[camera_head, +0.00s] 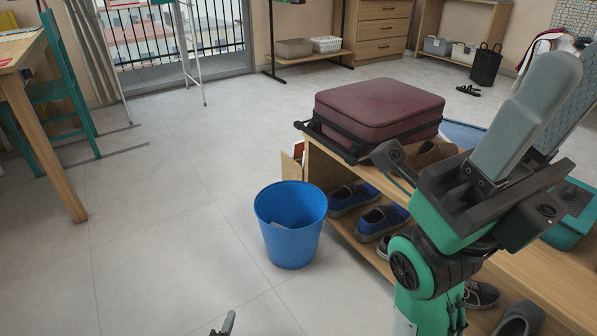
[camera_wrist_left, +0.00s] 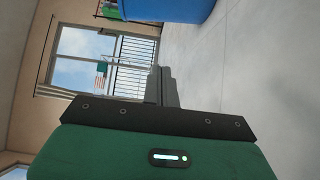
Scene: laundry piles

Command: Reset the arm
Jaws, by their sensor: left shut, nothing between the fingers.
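My left gripper (camera_head: 228,322) shows only as a small grey fingertip at the bottom edge in the head view. In the left wrist view its grey fingers (camera_wrist_left: 162,87) are together, with nothing between them, and point towards the window. My right gripper (camera_head: 553,105) is large and close at the right, with its fingers pointing up. Its two grey fingers stand apart, the far one partly cut off by the picture edge, and nothing shows between them.
A blue bin (camera_head: 290,226) stands on the floor beside the wooden shoe bench (camera_head: 345,218). A maroon suitcase (camera_head: 378,108) lies on the bench, with shoes (camera_head: 382,219) below. A wooden table (camera_head: 42,140) and teal chair (camera_head: 72,88) are at the left. The middle floor is clear.

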